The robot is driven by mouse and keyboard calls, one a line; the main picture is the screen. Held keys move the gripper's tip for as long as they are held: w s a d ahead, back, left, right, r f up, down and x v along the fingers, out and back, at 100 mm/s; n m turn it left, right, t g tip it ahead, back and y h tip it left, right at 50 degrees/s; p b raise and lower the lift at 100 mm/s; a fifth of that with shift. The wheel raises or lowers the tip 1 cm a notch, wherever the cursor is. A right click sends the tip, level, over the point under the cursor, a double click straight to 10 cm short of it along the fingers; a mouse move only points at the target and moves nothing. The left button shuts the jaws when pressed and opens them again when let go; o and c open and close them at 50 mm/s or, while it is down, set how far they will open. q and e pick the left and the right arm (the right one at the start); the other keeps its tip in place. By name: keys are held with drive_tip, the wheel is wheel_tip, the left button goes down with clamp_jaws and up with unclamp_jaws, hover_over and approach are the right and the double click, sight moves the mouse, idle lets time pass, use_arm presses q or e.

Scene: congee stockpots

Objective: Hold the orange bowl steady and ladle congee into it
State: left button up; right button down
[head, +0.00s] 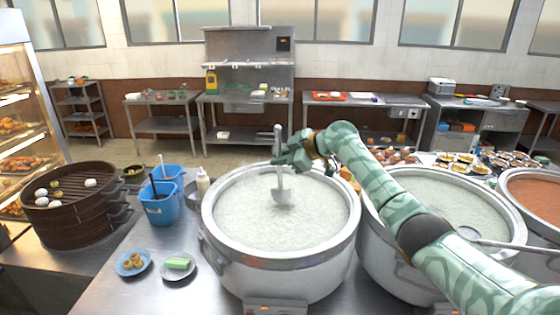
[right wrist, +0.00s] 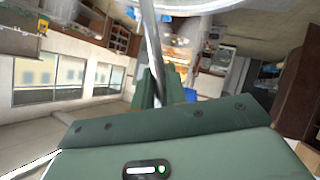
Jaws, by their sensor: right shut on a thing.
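My right gripper (head: 284,157) is shut on the upright handle of a metal ladle (head: 281,195) above the nearest stockpot (head: 218,243). The pot is full of pale congee (head: 250,222). The ladle's scoop hangs over the far middle of the pot; I cannot tell whether it touches the congee. In the right wrist view the ladle handle (right wrist: 151,35) runs up from between the gripper's fingers (right wrist: 156,92). I see no orange bowl that I can make out clearly; a small orange patch shows behind my right forearm. My left gripper is not in view.
A second congee pot (head: 440,195) and a reddish pot (head: 540,200) stand to the right. Clear counter lies front left.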

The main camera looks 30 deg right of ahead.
sight(281, 177)
drive_tip(key=shift+w+d+g, duration=0.3)
drive_tip(key=shift+w+g, duration=0.1)
drive_tip(key=shift+w, duration=0.15)
drive_tip(key=f+b, duration=0.1)
drive_tip(key=f, duration=0.1)
drive_tip(key=f+b, duration=0.1)
drive_tip(key=f, duration=0.1)
drive_tip(key=s+f+b, duration=0.1)
drive_tip(key=f+b, duration=0.1)
drive_tip(key=shift+a+f, duration=0.2)
drive_tip(key=shift+a, duration=0.05)
drive_tip(key=s+a+f+n+t+b, duration=0.1)
drive_tip(key=s+a+f+n+t, duration=0.1)
drive_tip(key=s, duration=0.6)
wheel_tip(281, 177, down, 3)
drive_tip(key=shift+a+t, duration=0.6)
drive_tip(key=shift+a, duration=0.65)
drive_tip(key=shift+r, duration=0.1)
wheel_tip(281, 177, up, 14)
drive_tip(key=p, duration=1.2)
drive_tip(key=shift+r+p, duration=0.25)
drive_tip(key=shift+p, duration=0.05)
drive_tip(key=shift+w+f, duration=0.1)
